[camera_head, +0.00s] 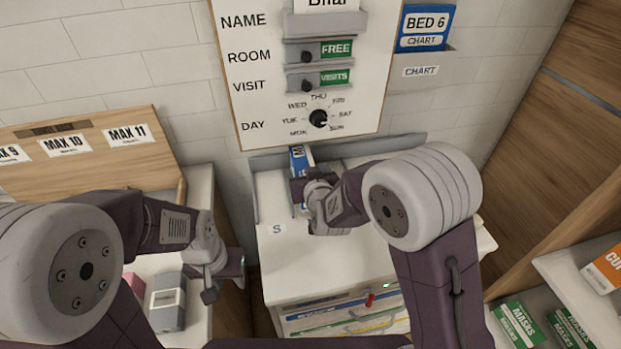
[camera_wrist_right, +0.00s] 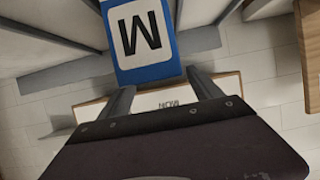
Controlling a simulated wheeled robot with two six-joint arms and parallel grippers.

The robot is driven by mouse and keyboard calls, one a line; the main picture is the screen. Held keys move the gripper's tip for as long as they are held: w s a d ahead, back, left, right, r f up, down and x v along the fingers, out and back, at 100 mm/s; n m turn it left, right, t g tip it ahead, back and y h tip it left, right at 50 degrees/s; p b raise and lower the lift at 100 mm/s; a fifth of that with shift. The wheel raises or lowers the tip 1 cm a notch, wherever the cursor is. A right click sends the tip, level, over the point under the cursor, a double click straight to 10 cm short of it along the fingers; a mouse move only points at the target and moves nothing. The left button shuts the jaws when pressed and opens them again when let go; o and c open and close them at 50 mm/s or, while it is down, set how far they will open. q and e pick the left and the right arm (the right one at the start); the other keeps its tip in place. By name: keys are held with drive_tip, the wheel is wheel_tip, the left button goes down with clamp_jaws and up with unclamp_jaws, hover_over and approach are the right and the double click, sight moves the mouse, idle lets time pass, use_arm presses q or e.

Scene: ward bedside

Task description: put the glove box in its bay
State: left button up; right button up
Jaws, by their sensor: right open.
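The glove box is a blue box with a white label lettered M (camera_wrist_right: 140,35). In the head view its top part (camera_head: 299,158) shows at the back of the white cart top, partly hidden by my right gripper (camera_head: 300,192). In the right wrist view my right gripper (camera_wrist_right: 160,85) is open, its fingertips apart near the box's near edge. Grey dividers (camera_wrist_right: 65,72) stand beside the box; whether it is fully seated between them I cannot tell. My left gripper (camera_head: 224,278) hangs at the left, away from the box; its jaw opening is unclear.
A label S (camera_head: 277,229) lies on the cart top (camera_head: 330,270). A board with signs and a dial (camera_head: 318,118) stands behind. A grey box (camera_head: 167,302) sits below my left arm. Green mask boxes (camera_head: 520,325) are on the right shelf.

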drive_tip(key=v, duration=1)
drive_tip(key=shift+s, duration=0.1)
